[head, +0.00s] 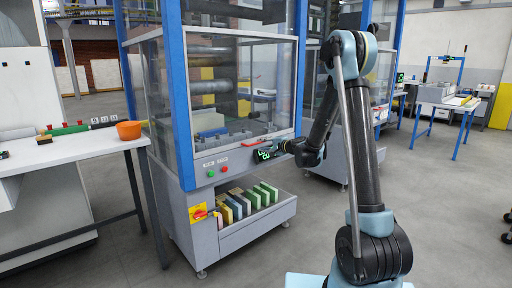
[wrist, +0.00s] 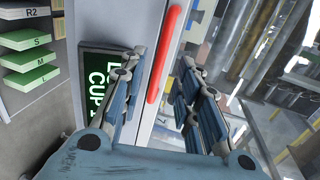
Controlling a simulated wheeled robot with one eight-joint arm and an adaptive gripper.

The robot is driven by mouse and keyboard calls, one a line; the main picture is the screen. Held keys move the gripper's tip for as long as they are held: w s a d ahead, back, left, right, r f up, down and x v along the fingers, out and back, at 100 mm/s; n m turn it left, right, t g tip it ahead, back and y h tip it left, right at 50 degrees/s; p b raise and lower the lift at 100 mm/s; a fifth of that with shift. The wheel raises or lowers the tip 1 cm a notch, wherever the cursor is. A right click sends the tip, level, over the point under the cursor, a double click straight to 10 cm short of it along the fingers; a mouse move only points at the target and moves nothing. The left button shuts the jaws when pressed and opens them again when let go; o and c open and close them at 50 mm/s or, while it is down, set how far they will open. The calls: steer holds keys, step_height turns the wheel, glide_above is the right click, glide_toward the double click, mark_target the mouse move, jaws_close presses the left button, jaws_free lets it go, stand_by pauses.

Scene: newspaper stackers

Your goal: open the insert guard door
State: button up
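The insert guard door (head: 262,88) looks like the clear panel on the front of the blue-framed machine; it appears closed. A red bar handle (head: 256,141) runs along its lower edge. My gripper (head: 268,152) is at the machine front, just below the handle. In the wrist view, my gripper (wrist: 160,100) has its fingers apart, with nothing held. The red handle (wrist: 163,55) shows beyond the fingertips, in line with the gap between them. I cannot tell whether a finger touches the machine.
A lower tray (head: 262,221) holds several coloured blocks. A workbench (head: 70,150) stands at left.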

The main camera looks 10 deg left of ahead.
steer(key=x, duration=0.7)
jaws_close()
